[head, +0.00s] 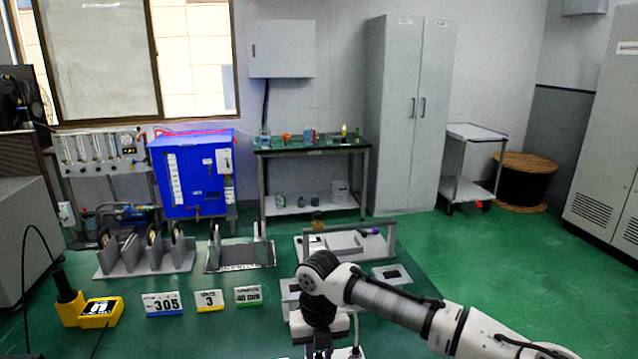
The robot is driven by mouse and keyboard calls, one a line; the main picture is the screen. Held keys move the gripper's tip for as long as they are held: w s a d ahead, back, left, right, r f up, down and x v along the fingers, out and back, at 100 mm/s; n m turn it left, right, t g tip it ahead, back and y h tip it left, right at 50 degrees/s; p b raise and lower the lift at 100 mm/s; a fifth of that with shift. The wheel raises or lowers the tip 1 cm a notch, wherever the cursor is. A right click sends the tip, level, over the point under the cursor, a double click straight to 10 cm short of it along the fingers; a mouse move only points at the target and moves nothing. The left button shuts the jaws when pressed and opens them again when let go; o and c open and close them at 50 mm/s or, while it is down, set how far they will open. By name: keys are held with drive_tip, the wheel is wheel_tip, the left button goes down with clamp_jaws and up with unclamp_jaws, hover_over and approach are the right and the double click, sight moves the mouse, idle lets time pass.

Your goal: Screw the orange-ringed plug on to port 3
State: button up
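My arm comes in from the lower right and bends down at the front centre. My gripper (320,352) points down at the bottom edge, and its fingertips are cut off or too small to read. Behind the arm is a grey fixture (372,250) with an upright frame. A small dark brown and yellowish upright piece (317,221) stands at its left. I cannot tell whether this is the orange-ringed plug. A yellow-edged card marked 3 (209,300) stands on the green table (215,335). No port is clearly readable; the arm hides part of the table.
A grey rack with upright plates (146,255) and a grey open frame (240,256) stand behind the cards.

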sight(320, 352)
clamp_jaws()
drive_tip(key=shift+r, duration=0.2)
drive_tip(key=shift+r+p, duration=2.6)
drive_tip(key=shift+r, duration=0.25)
drive_tip(key=shift+d, duration=0.1)
drive_tip(key=shift+s+d+f, duration=0.1)
drive_tip(key=shift+s+d, duration=0.35)
drive_tip(key=shift+d, duration=0.25)
drive_tip(key=shift+s+d+f, duration=0.1)
drive_tip(key=shift+s+d, duration=0.3)
drive_tip(key=shift+d, duration=0.25)
drive_tip(key=shift+s+d+f, duration=0.1)
drive_tip(key=shift+s+d, duration=0.35)
drive_tip(key=shift+d, duration=0.25)
drive_tip(key=shift+s+d+f, duration=0.1)
drive_tip(key=shift+s+d, duration=0.35)
drive_tip(key=shift+d, duration=0.25)
drive_tip(key=shift+s+d, duration=0.4)
drive_tip(key=shift+d, duration=0.35)
drive_tip(key=shift+s+d+f, duration=0.1)
drive_tip(key=shift+s+d, duration=0.35)
drive_tip(key=shift+d, duration=0.25)
